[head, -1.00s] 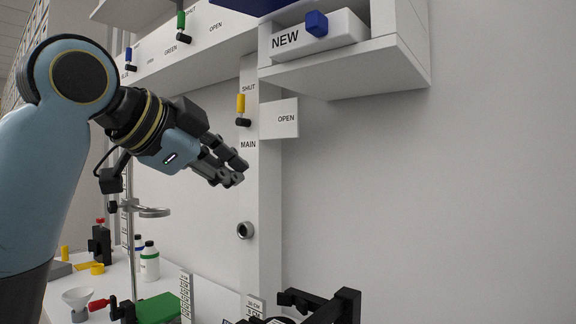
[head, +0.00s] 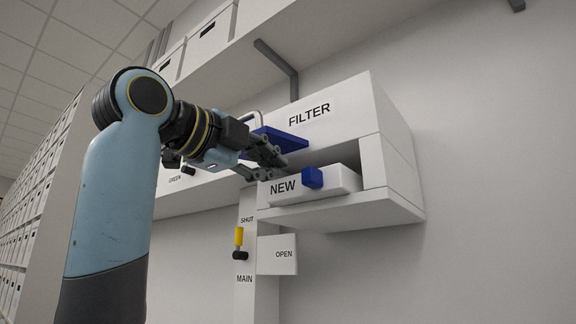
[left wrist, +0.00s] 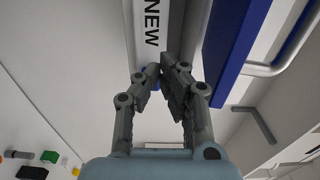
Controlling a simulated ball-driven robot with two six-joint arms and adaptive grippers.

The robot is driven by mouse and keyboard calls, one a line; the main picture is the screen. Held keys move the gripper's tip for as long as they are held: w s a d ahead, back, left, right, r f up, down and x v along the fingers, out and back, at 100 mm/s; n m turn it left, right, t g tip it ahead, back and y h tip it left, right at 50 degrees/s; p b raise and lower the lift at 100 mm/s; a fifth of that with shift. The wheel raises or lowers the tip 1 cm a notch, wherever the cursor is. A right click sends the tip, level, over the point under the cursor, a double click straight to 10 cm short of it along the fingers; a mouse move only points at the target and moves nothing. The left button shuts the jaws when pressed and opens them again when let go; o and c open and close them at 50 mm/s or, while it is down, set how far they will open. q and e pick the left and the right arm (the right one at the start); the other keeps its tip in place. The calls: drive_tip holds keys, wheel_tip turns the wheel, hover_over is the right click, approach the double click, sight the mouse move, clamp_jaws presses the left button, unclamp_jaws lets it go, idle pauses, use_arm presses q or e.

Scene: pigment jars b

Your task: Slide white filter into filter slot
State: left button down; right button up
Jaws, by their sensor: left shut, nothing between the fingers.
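The white filter (head: 345,182), a white block marked NEW with a blue knob (head: 312,178), lies on the white shelf (head: 390,208). The white housing marked FILTER (head: 345,105) is above it. My left gripper (head: 281,168) is shut and empty, just left of the NEW filter, below the blue panel. In the left wrist view its fingertips (left wrist: 165,74) are close to the filter's NEW face (left wrist: 150,28); contact cannot be told. My right gripper is out of view.
The blue panel (left wrist: 232,45) and its handle (left wrist: 280,66) are close beside my left fingers. The wall to the right is bare.

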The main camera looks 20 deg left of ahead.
sight(297, 178)
use_arm(q)
drive_tip(key=p+x, duration=0.1)
drive_tip(key=x, duration=0.3)
drive_tip(key=shift+w+d+p, duration=0.1)
drive_tip(key=shift+w+p, duration=0.2)
drive_tip(key=shift+w, duration=0.25)
